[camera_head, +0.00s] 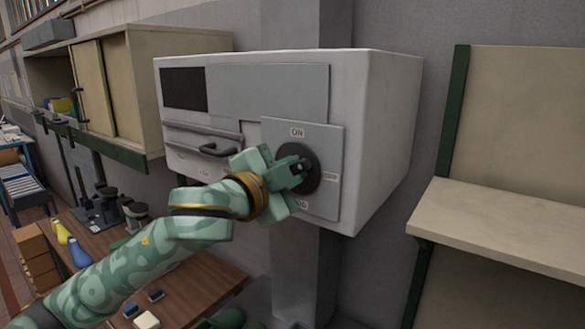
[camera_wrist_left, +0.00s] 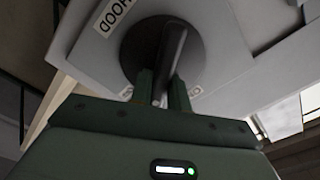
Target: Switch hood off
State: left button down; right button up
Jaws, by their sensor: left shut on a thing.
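The hood (camera_head: 385,120) is a large white-grey box on the wall. A grey plate on its front carries a round dark rotary switch (camera_head: 313,176), with an "ON" label above it and another label to its right. My left gripper (camera_head: 296,170) is at this switch, its fingers covering part of the dial and the lower label. In the left wrist view the dark switch handle (camera_wrist_left: 174,52) runs down between the fingers of my left gripper (camera_wrist_left: 160,88), which is shut on it. A "HOOD" label shows beside the dial there. My right gripper is not in view.
A wooden bench (camera_head: 195,285) with shoe lasts and small items lies below left. A cream cabinet (camera_head: 140,85) hangs at the left. A beige shelf (camera_head: 505,225) stands at the right. A grey duct (camera_head: 300,270) runs below the hood.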

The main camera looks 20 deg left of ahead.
pick_arm(q)
jog(key=m, duration=0.5)
jog(key=shift+d+f+m, duration=0.1)
jog(key=shift+f+m, duration=0.3)
jog(key=shift+m, duration=0.5)
jog(key=c, duration=1.3)
grip_release()
jog(key=shift+c, duration=0.2)
